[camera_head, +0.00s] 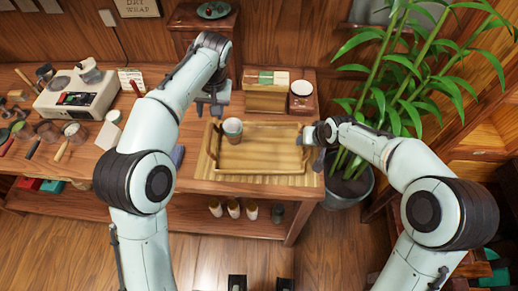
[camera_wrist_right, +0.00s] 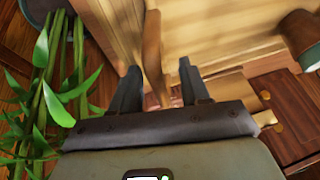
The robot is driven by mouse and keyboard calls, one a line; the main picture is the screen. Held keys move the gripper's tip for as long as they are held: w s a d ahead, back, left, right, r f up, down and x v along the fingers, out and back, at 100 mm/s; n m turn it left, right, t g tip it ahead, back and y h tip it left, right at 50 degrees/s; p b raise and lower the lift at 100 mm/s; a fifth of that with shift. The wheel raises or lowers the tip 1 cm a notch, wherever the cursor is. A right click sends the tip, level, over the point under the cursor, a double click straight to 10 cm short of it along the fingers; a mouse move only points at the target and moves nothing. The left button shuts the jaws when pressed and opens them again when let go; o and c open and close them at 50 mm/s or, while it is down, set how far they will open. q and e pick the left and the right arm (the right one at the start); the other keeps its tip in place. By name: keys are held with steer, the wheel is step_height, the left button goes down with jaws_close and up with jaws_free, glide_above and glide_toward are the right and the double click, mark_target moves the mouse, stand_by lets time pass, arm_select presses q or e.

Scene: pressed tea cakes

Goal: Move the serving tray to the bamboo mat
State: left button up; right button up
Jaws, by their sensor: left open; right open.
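The wooden serving tray (camera_head: 262,157) lies over the bamboo mat (camera_head: 290,181), whose slatted edge shows around it on the table. A cup (camera_head: 232,126) stands at the tray's back left. My left gripper (camera_head: 212,112) is open above the tray's left end, apart from the left handle as far as I can tell. My right gripper (camera_head: 308,135) is open at the tray's right end. In the right wrist view, the right handle (camera_wrist_right: 153,55) stands between the open fingers of that gripper (camera_wrist_right: 158,68), and the cup (camera_wrist_right: 302,40) shows at the upper right.
A wooden box (camera_head: 265,97) and a small chest with a white bowl (camera_head: 302,88) stand behind the tray. A potted bamboo plant (camera_head: 352,188) is close on the right.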

steer(key=v, duration=1.1)
steer(key=shift+s, duration=0.1)
